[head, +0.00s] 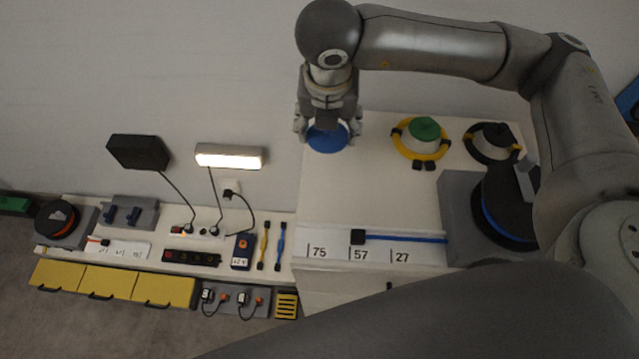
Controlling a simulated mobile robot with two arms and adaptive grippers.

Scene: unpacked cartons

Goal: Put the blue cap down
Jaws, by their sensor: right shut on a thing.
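My right gripper (328,128) points down at the upper left part of the white counter (375,185). It is shut on the blue cap (328,140), whose round blue rim shows below and between the fingers. The gripper hides the top of the cap. I cannot tell whether the cap touches the counter or hangs just above it. My left gripper is not in view.
The counter's middle is clear. A lit lamp (229,156) is left.

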